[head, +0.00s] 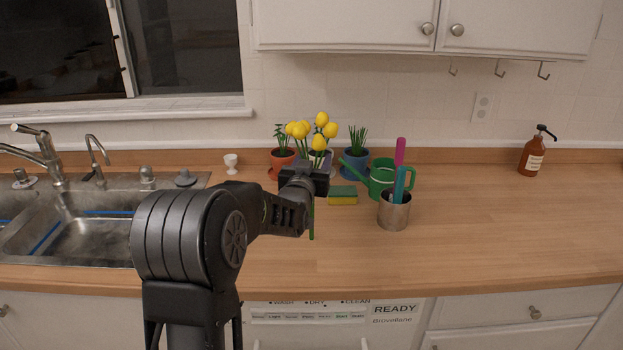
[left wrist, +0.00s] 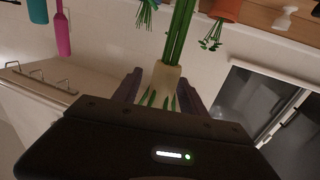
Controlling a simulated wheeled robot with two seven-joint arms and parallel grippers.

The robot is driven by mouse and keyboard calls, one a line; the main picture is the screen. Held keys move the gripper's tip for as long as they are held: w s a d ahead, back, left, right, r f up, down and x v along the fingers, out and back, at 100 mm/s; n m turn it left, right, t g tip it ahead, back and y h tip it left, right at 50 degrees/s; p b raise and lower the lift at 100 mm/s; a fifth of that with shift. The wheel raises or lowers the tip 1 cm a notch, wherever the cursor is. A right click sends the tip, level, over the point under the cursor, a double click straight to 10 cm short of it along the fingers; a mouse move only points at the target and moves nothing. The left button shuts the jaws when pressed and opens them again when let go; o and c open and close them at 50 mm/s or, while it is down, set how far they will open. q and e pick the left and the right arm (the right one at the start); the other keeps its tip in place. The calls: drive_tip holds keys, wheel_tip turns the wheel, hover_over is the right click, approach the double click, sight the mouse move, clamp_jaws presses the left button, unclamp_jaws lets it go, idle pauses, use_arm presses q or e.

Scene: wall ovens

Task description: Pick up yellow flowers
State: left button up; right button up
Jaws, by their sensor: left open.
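The yellow flowers (head: 299,129) show in the head view as a bunch of several yellow heads on green stems, above and behind my left gripper (head: 305,175). A thin green stem hangs below the gripper there. In the left wrist view the green stems (left wrist: 180,40) run to a pale wrapped part (left wrist: 167,78) between the two dark fingers of my left gripper (left wrist: 163,90). The fingers stand open on either side of it; contact cannot be told. The flower heads are out of the wrist view. My right gripper is not in view.
On the counter (head: 480,225), a terracotta pot (head: 281,160), blue pot (head: 355,161), green watering can (head: 381,178), sponge (head: 343,195) and metal cup (head: 394,213) stand close by. The sink (head: 90,235) is left; a soap bottle (head: 532,153) is right.

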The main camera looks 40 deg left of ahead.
use_arm(q)
drive_tip(key=shift+c, duration=0.4)
clamp_jaws()
idle(0.4)
